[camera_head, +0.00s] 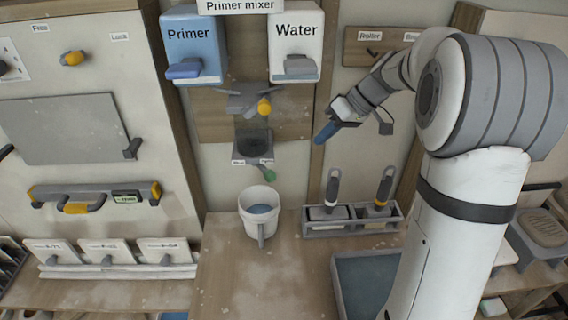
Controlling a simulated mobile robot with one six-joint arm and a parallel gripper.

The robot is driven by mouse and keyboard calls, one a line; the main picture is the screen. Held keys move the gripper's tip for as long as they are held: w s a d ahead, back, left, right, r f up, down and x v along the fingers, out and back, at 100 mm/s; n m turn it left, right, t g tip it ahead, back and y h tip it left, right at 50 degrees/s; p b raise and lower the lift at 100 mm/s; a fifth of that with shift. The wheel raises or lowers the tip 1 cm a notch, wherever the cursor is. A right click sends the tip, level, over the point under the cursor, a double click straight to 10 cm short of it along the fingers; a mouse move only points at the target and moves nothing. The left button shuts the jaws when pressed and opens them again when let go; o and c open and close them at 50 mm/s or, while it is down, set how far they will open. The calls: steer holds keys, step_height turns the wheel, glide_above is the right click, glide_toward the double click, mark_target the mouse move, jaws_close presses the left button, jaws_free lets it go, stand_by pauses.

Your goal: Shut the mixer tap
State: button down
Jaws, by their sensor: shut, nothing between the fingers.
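The primer mixer hangs on the wall at the centre. It has a grey valve with a yellow knob (264,107) below the Primer and Water tanks. Below that is a dark mixing cup (253,146) with two small labels, too small to read surely. The mixer tap (269,175) at its underside has a green-tipped lever pointing down and to the right. A white bucket (250,222) with bluish-grey liquid stands below it; I cannot tell if anything is flowing. My gripper (323,133) is shut and empty, its blue fingertips right of the mixer and apart from it.
The Primer tank (194,45) and Water tank (297,45) hang above. A grey rack (353,222) with two upright-handled tools stands right of the bucket. A blue-grey tray (366,280) lies in front of it. The bench front is clear. My arm covers the right side.

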mark_target(262, 167)
steer(key=shift+f, duration=0.1)
steer(key=s+a+f+p, duration=0.1)
steer(key=a+f+p, duration=0.2)
steer(key=a+f, duration=0.4)
steer(key=shift+a+f, duration=0.4)
steer(key=shift+a, duration=0.8)
steer(key=shift+s, duration=0.1)
